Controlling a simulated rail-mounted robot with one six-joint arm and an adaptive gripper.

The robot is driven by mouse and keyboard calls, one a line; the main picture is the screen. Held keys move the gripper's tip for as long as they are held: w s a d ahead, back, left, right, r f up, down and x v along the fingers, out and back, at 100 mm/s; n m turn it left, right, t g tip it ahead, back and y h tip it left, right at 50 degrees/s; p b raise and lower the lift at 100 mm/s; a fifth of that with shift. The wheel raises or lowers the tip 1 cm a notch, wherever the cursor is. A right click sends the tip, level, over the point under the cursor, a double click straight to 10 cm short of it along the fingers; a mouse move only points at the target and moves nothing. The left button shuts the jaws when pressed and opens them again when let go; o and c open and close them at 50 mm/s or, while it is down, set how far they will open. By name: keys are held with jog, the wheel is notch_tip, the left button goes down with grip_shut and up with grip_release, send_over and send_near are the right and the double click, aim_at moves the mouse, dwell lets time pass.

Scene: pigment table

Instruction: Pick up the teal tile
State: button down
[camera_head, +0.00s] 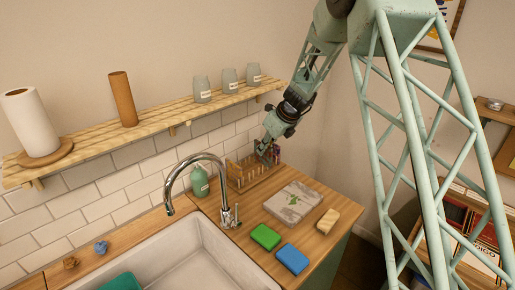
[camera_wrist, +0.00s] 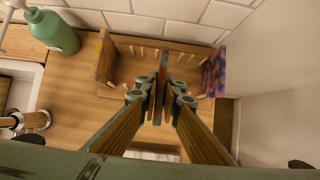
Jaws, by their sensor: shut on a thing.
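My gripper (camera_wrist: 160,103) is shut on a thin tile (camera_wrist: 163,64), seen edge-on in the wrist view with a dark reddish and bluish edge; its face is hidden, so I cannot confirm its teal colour. The tile stands upright between the fingers, over the middle of a wooden peg rack (camera_wrist: 142,48). Whether its lower edge still touches the rack I cannot tell. In the head view my gripper (camera_head: 265,153) points down at the rack (camera_head: 238,182) at the back of the counter, and the held tile is too small to make out.
In the rack, a brown tile (camera_wrist: 105,56) stands left and a purple-orange tile (camera_wrist: 213,72) right. A green bottle (camera_head: 200,181) and tap (camera_head: 228,216) stand left of the rack. A grey slab (camera_head: 293,203), green sponge (camera_head: 265,236) and blue sponge (camera_head: 292,258) lie in front. A shelf (camera_head: 150,114) runs above.

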jog(key=s+d+b, duration=0.1)
jog(key=s+d, duration=0.8)
jog(key=d, duration=0.1)
jog(key=shift+s+d+b, duration=0.2)
jog(key=shift+s+b, duration=0.1)
jog(key=shift+w+a, duration=0.1)
jog(key=shift+a, duration=0.05)
dwell(0.7)
jog(key=s+d+r+n+g+h, duration=0.1)
jog(key=s+d+r+n+g, duration=0.1)
jog(key=n, duration=0.5)
jog(key=s+d+r+n+g, duration=0.1)
jog(key=d+r+n+g, duration=0.1)
jog(key=d+n+g, duration=0.2)
jog(key=s+d+r+n+g+h, duration=0.1)
jog(key=s+d+r+n+g, duration=0.1)
jog(key=d+n, duration=0.6)
jog(key=shift+s+r+n+g+h, duration=0.35)
jog(key=shift+n+g, duration=0.55)
jog(key=shift+n, duration=1.1)
